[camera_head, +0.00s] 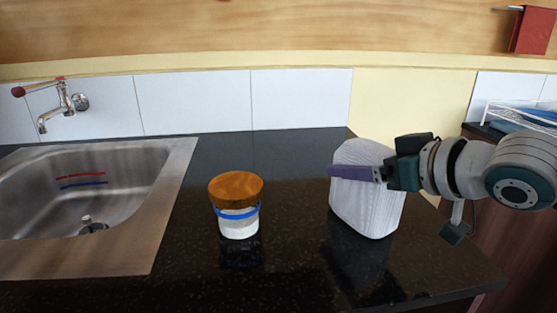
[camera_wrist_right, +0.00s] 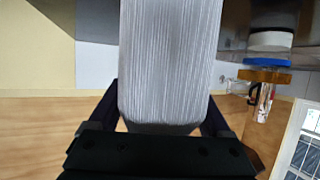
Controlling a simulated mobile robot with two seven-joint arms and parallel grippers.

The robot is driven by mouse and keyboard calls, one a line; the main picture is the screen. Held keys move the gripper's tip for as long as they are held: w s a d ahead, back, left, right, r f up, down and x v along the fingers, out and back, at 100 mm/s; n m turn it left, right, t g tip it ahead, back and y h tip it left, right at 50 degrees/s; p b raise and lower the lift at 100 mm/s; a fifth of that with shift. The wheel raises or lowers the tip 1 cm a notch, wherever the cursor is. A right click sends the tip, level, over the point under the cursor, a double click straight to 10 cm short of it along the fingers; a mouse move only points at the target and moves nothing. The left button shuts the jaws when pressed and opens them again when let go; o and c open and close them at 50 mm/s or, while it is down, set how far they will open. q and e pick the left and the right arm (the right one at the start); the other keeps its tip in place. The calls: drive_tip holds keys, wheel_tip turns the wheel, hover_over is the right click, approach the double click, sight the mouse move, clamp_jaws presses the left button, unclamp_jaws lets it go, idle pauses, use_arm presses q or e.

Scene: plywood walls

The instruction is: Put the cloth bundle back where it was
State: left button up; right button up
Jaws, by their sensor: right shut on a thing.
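The cloth bundle (camera_head: 372,212) is a pale grey-white, ribbed, upright block with rounded corners at the right part of the dark counter. My right gripper (camera_head: 350,172) reaches in from the right and is shut on its upper part, with a purple finger across the near face. In the right wrist view the bundle (camera_wrist_right: 170,65) fills the space between the two dark fingers (camera_wrist_right: 162,112). I cannot tell whether its bottom touches the counter or hangs just above it. My left gripper is not in view.
A white jar (camera_head: 238,225) with a brown lid and blue band stands left of the bundle, with bare counter (camera_head: 290,190) between. A steel sink (camera_head: 150,215) with a tap (camera_head: 62,105) is at left. The counter's right edge is close to the bundle. A white rack (camera_head: 520,115) stands beyond.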

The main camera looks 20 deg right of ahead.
drive_tip(key=shift+f, duration=0.15)
drive_tip(key=o, duration=1.3)
drive_tip(key=shift+c, duration=0.2)
drive_tip(key=shift+s+r, duration=0.35)
drive_tip(key=shift+s, duration=0.05)
drive_tip(key=p+v, duration=0.3)
drive_tip(key=v, duration=0.8)
drive_tip(key=s+a+f+g+h, duration=0.1)
drive_tip(key=s+a+f+g, duration=0.3)
drive_tip(key=s, duration=0.4)
drive_tip(key=s+a+f+g+h, duration=0.1)
drive_tip(key=s+a+f+g, duration=0.4)
drive_tip(key=s+a, duration=0.2)
drive_tip(key=s, duration=0.2)
drive_tip(key=shift+s+a+f+g, duration=0.25)
drive_tip(key=shift+s+f+g, duration=0.05)
drive_tip(key=shift+g, duration=0.1)
